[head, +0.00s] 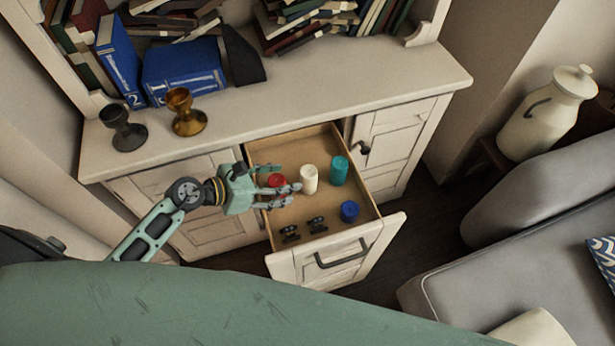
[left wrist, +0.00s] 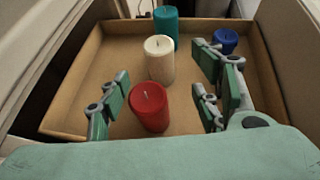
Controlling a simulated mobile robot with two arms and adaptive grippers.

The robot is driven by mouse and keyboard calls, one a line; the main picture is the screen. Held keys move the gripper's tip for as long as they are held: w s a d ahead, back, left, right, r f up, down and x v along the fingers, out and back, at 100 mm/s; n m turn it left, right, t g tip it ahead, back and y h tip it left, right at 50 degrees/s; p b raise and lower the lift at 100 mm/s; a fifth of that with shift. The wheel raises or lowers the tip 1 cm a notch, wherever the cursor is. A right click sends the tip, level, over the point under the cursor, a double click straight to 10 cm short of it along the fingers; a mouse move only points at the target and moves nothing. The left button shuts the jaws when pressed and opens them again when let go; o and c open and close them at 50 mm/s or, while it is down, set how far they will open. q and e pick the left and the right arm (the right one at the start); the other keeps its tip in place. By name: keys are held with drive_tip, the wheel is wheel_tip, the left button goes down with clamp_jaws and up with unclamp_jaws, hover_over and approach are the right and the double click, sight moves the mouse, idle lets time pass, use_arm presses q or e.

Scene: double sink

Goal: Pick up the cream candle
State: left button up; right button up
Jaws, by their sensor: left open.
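The cream candle (head: 309,179) stands upright in an open wooden drawer (head: 262,152). In the left wrist view the cream candle (left wrist: 159,60) stands just behind a red candle (left wrist: 149,106). My left gripper (head: 285,184) is open, reaching into the drawer from the left. The red candle (head: 277,181) shows between its fingers in the head view. The cream candle is just beyond the fingertips, and I cannot tell whether any fingertip touches a candle. My right gripper is not in view.
A tall teal candle (head: 339,170) stands right of the cream one, and a short blue candle (head: 349,211) is nearer the drawer front. Small dark objects (head: 317,225) lie in the drawer. Two goblets (head: 187,113) and books (head: 184,70) are on the cabinet top. A grey sofa (head: 510,270) is at right.

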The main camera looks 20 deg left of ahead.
sight(301, 177)
use_arm(q)
drive_tip(key=x, duration=0.3)
drive_tip(key=shift+r, duration=0.1)
drive_tip(key=x, duration=0.5)
drive_tip(key=shift+w+p, duration=0.2)
drive_tip(key=shift+p, duration=0.15)
drive_tip(key=c, duration=1.3)
